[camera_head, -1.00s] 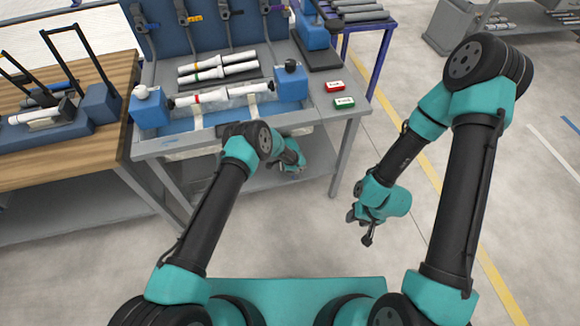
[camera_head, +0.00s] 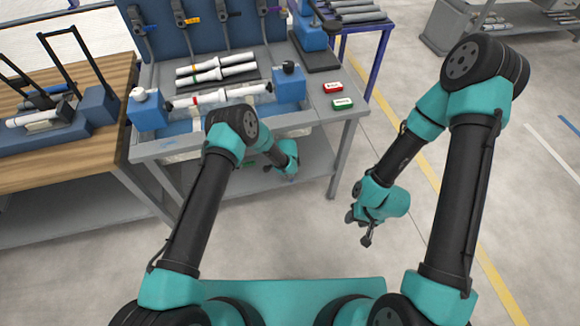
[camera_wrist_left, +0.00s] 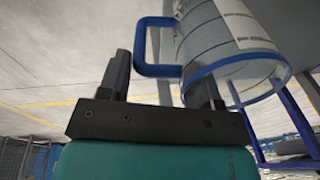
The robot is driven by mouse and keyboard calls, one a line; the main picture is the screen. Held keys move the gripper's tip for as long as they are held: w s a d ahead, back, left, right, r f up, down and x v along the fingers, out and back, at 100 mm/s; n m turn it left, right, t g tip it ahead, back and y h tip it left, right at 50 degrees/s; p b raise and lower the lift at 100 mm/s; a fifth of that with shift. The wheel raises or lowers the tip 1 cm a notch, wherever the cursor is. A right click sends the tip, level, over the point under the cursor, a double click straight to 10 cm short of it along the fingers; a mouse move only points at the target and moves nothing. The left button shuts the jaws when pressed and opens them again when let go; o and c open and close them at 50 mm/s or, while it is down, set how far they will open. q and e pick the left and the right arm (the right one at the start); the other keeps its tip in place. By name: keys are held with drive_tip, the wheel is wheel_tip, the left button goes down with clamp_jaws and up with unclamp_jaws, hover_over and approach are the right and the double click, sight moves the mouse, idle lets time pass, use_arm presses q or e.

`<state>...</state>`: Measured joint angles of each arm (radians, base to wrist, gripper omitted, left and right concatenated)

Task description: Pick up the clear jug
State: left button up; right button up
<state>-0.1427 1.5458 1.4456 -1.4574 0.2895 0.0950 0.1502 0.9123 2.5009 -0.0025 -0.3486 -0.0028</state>
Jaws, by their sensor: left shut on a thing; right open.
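The clear jug (camera_wrist_left: 228,42) has a blue rim and a blue handle (camera_wrist_left: 140,48). It shows tilted in the left wrist view, at the upper right, just beyond my left gripper (camera_wrist_left: 162,76). That gripper is shut on the jug, with the handle side between its two spread fingers. The exact contact is hard to see. My right gripper (camera_head: 362,230) is open and empty, above bare floor to the right of the workbench.
The grey workbench (camera_head: 312,114) holds blue blocks with a white pipe (camera_head: 225,97) across them, more pipes behind, and a red box (camera_head: 332,88) and green box (camera_head: 342,103) at right. A wooden table (camera_head: 75,165) stands left.

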use_arm(q)
drive_tip(key=s+r, duration=0.1)
drive_tip(key=s, duration=1.1)
drive_tip(key=shift+s, duration=0.25)
drive_tip(key=shift+r, duration=0.1)
